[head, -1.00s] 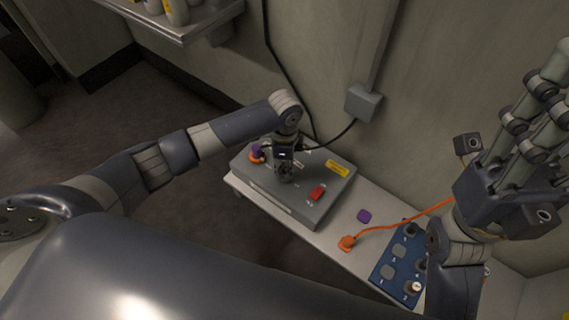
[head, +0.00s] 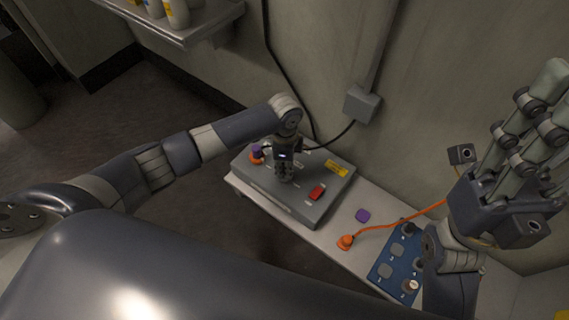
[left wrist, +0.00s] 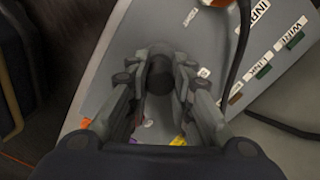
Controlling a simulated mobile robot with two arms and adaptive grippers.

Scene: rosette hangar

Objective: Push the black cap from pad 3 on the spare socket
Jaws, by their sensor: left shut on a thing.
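My left gripper (head: 285,178) points down over the grey box (head: 315,205) on the bench. In the left wrist view its fingers (left wrist: 160,92) are shut on the black cap (left wrist: 160,73), a dark round piece between the fingertips. The cap sits at or just above the box top; I cannot tell whether it touches. The spare socket is not visible, perhaps hidden under the cap and fingers. The blue board with numbered pads (head: 398,262) lies at the right of the bench. My right gripper (head: 525,130) is raised at the right; its finger opening is unclear.
A purple piece (head: 363,215) and an orange plug (head: 345,242) with cable lie on the bench (head: 325,236). A black cable runs beside the gripper.

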